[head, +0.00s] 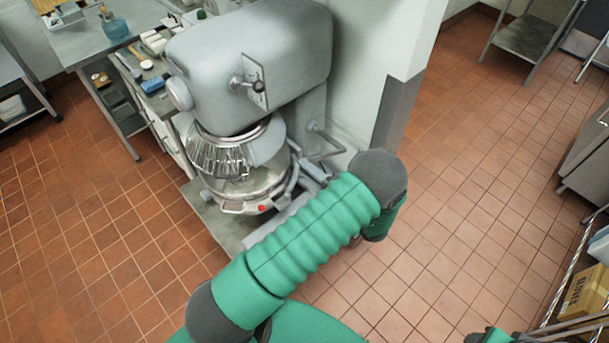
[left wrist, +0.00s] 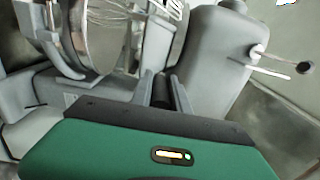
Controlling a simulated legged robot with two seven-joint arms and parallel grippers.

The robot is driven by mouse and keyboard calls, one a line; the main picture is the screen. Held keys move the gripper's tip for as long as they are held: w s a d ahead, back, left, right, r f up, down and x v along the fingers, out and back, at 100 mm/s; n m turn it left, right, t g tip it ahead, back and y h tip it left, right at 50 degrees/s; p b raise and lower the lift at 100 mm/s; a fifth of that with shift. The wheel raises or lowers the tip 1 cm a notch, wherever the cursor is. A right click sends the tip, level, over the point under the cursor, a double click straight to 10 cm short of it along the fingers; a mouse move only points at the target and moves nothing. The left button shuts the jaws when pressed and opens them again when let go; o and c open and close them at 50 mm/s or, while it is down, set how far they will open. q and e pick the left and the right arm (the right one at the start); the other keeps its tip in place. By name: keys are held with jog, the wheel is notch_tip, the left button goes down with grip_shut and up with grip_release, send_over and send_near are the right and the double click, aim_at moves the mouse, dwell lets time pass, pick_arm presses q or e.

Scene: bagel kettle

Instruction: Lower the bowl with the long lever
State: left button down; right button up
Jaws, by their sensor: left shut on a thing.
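The metal bowl (head: 262,188) sits upright in the mixer (head: 255,60), under the wire guard (head: 215,155). The long lever (head: 328,140) is a bent grey rod at the mixer's right side. My left gripper (head: 314,170) is beside the bowl at the lever, mostly hidden behind my green left arm. In the left wrist view, the left gripper's fingers (left wrist: 166,92) are shut on a narrow dark part, apparently the lever's end; the grip itself is partly hidden.
A short lever with a dark knob (head: 258,87) is higher on the mixer. A white wall column (head: 385,60) stands right of it. A worktable (head: 85,40) with small items is at the left. Tiled floor (head: 470,190) is clear at the right.

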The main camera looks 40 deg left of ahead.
pick_arm(q)
jog(key=shift+m, duration=0.3)
jog(key=w+r, duration=0.1)
jog(key=w+r+p, duration=0.1)
jog(key=r, duration=0.1)
jog(key=w+r+p, duration=0.1)
jog(key=shift+r, duration=0.2)
pick_arm(e)
jog(key=r, duration=0.3)
jog(key=shift+w, duration=0.35)
pick_arm(q)
jog(key=shift+r, duration=0.1)
jog(key=c, duration=1.3)
grip_release()
jog(key=shift+d, duration=0.1)
jog(key=shift+c, duration=0.2)
jog(key=shift+o, duration=0.3)
jog(key=shift+f, duration=0.25)
pick_arm(e)
jog(key=shift+w+d, duration=0.1)
pick_arm(q)
jog(key=shift+a+f, duration=0.15)
jog(key=shift+a, duration=0.1)
pick_arm(e)
jog(key=shift+a, duration=0.4)
